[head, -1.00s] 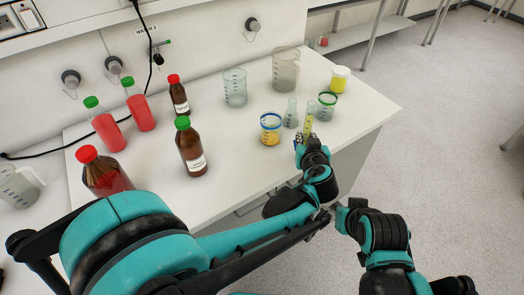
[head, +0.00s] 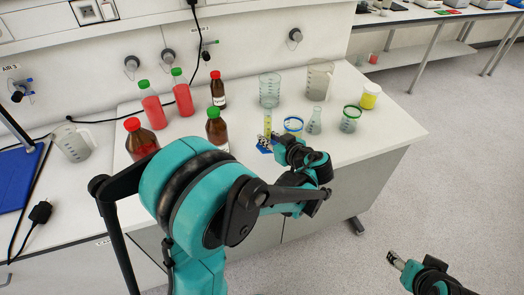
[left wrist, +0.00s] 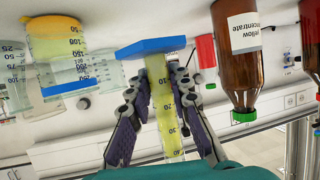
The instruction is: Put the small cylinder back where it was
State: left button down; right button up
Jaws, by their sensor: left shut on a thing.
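The small cylinder (head: 268,123), slim and clear with yellow liquid and a blue foot, stands out left of the blue-rimmed beaker. My left gripper (head: 276,144) is shut on it. In the left wrist view, which is upside down, the cylinder (left wrist: 163,105) is between the two fingers of my left gripper (left wrist: 165,108), its blue foot at the top. I cannot tell whether the foot touches the table. My right gripper (head: 396,261) is away from the table over the floor at lower right; its finger gap is too small to read.
The blue-rimmed beaker (head: 293,126), a conical flask (head: 314,124), a green-rimmed beaker (head: 350,121) and a yellow jar (head: 370,95) stand to the right. A large beaker (head: 270,90) is behind. A green-capped brown bottle (head: 217,128) is left. The front right table top is clear.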

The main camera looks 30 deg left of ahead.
aim_at(260, 146)
pick_arm(q)
jog(key=a+f, duration=0.2)
jog(key=a, duration=0.1)
jog(key=shift+w+b, duration=0.2)
jog(key=shift+b, duration=0.15)
jog(key=shift+f+b, duration=1)
jog(key=shift+f, duration=0.95)
jog(key=shift+f, duration=0.1)
jog(key=c, duration=1.4)
grip_release()
